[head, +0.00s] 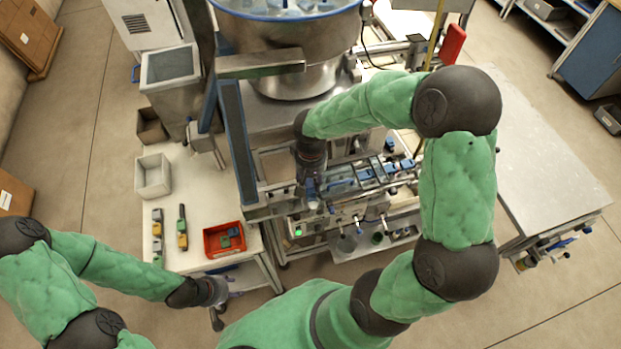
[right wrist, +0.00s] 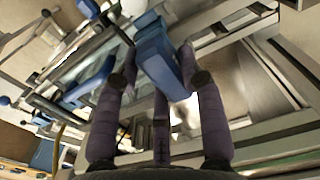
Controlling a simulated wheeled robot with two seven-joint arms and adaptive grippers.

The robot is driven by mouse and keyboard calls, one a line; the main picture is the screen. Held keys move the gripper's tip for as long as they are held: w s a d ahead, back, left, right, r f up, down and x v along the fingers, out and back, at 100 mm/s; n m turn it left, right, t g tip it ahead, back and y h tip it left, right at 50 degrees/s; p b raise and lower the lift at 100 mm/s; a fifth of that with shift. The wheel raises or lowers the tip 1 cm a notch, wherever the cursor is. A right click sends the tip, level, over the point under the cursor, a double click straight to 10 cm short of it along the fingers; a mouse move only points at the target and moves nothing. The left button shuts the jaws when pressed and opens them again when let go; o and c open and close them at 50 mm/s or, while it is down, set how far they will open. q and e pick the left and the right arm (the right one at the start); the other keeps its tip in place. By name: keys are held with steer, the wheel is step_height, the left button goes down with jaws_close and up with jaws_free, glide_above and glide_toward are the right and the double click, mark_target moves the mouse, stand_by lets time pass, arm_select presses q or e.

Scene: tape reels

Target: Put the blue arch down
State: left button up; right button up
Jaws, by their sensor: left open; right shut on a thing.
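The blue arch (right wrist: 160,55) is between the fingers of my right gripper (right wrist: 160,80) in the right wrist view; the fingers are shut on it. In the head view my right gripper (head: 313,194) points down over the front of the machine (head: 262,212), near its rail. The arch is not clear there, and I cannot tell whether it touches anything below. My left gripper (head: 226,306) is open and empty, low in the head view, in front of the white table (head: 200,255).
Other blue pieces (head: 390,144) sit on the machine's track, right of my right gripper. A red tray (head: 208,242) with small parts and a grey bin (head: 153,175) stand on the white table. A large steel bowl (head: 290,38) is behind. The grey table (head: 540,160) at right is mostly clear.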

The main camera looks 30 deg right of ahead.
steer(key=shift+f, duration=0.35)
steer(key=shift+f, duration=0.1)
steer(key=shift+f+b, duration=0.3)
steer(key=shift+b, duration=0.2)
steer(key=shift+s+a+f, duration=0.1)
steer(key=shift+s+f, duration=0.1)
steer(key=o, duration=0.9)
steer(key=shift+o, duration=1.3)
steer(key=shift+w+f, duration=0.1)
steer(key=shift+f, duration=0.05)
